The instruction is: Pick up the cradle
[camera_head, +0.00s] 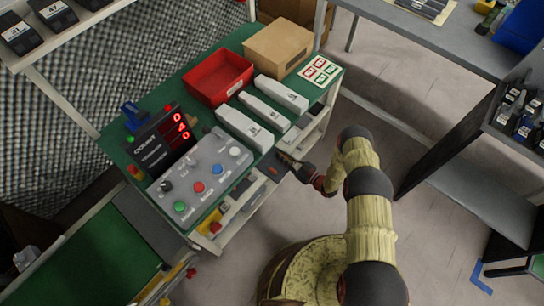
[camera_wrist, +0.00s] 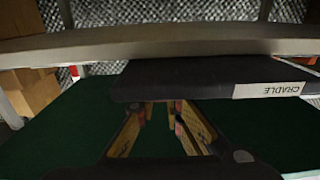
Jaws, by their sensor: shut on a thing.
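The cradle (camera_wrist: 200,78) is a dark, flat-faced piece in the wrist view, with a white label reading CRADLE at its right. My gripper (camera_wrist: 162,108) reaches up to its near edge, with both yellow-sided fingers below it. The fingers are shut on the cradle, though the contact itself is mostly hidden. In the head view my gripper (camera_head: 283,160) is at the right side of the green-topped cart (camera_head: 186,88), below its top. The cradle cannot be made out clearly there.
A pale bar crosses the wrist view just above the cradle. On the cart top are a red bin (camera_head: 218,76), a cardboard box (camera_head: 278,47), several white boxes and a grey control box (camera_head: 200,175). A grey bench (camera_head: 440,40) stands at upper right. Open floor lies right of the cart.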

